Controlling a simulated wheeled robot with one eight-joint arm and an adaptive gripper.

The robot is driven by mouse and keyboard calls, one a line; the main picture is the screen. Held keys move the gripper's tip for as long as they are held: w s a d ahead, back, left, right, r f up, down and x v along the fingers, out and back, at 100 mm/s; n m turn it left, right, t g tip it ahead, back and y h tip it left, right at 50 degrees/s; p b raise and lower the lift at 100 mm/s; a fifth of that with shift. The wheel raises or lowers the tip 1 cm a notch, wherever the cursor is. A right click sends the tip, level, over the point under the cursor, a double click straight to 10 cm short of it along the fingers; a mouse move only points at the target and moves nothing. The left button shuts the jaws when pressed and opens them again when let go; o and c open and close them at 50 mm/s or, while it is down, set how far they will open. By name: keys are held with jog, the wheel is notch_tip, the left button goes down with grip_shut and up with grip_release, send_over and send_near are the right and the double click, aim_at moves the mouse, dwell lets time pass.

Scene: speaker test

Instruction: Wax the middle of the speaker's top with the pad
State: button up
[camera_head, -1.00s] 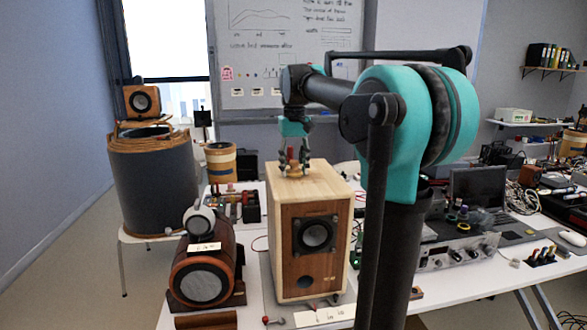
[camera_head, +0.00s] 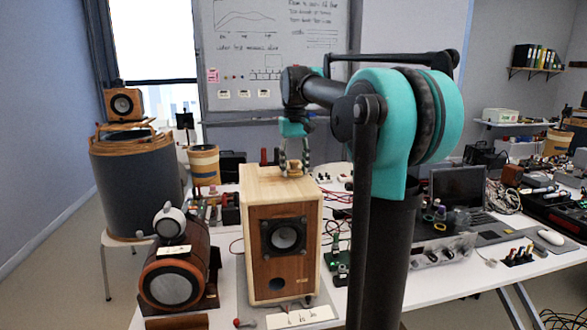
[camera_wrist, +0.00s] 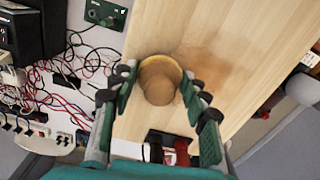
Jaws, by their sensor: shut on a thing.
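The speaker (camera_head: 284,250) stands upright on the white table, with a pale wood cabinet, a brown front and a dark round driver. Its top (camera_head: 258,181) is bare wood apart from the pad. The pad (camera_wrist: 158,80) is a round tan piece with a knob-like grip. My gripper (camera_head: 293,166) points down and is shut on the pad, its fingers at either side of the knob. The pad is over the back right part of the top, close to an edge in the wrist view; contact underneath is hidden. A faint darker patch shows on the wood beside the pad in the wrist view.
A round-fronted brown speaker (camera_head: 172,282) stands close on the left. An amplifier (camera_head: 440,254) and a laptop (camera_head: 457,188) lie to the right, beyond my arm. Red and black cables (camera_wrist: 62,85) run beside the speaker. A large drum-shaped stand (camera_head: 135,185) is behind left.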

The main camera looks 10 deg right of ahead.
aim_at(294, 161)
notch_tip(294, 161, up, 3)
jog(key=shift+a+f, duration=0.15)
jog(key=shift+f, duration=0.05)
jog(key=shift+r, duration=2.75)
